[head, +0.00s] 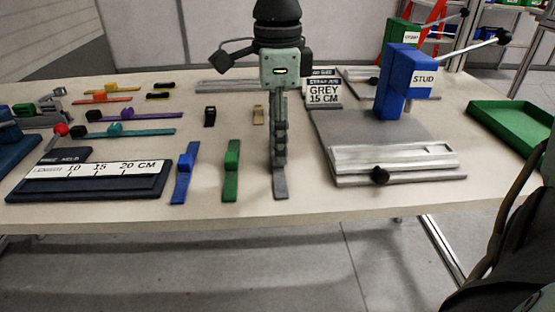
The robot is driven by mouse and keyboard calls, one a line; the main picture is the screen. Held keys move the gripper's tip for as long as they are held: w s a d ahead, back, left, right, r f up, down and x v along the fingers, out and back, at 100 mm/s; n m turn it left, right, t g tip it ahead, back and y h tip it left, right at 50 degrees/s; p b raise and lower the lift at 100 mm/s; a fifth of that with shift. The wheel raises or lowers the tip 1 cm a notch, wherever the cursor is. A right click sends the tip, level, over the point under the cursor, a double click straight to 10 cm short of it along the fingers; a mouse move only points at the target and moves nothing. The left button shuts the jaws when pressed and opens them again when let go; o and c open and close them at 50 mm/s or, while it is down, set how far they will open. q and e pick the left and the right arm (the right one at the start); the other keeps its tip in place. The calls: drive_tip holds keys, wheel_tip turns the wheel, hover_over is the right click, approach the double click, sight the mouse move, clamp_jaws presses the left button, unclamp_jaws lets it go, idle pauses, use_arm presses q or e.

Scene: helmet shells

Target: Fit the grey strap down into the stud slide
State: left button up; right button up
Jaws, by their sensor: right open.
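The grey strap (280,188) lies on the table in front, beside the blue and green straps; its far part is hidden behind my right gripper. My right gripper (279,160) points down over the strap from above. It is open, seen nearly edge-on, so whether its fingertips touch the strap cannot be told. The stud slide (395,160) is a pale metal channel with a black knob, on a grey plate to the right. The blue press (395,85) marked STUD stands behind it. My left gripper is not in view.
A blue strap (186,172) and a green strap (232,170) lie left of the gripper. A length gauge (85,186) lies front left. A sign (324,94) reads GREY 15 CM. A green tray (515,129) is at the right. Coloured straps lie far left.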

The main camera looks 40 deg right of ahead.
wheel_tip(320, 180, down, 2)
drive_tip(key=shift+f, duration=0.1)
drive_tip(key=c, duration=1.1)
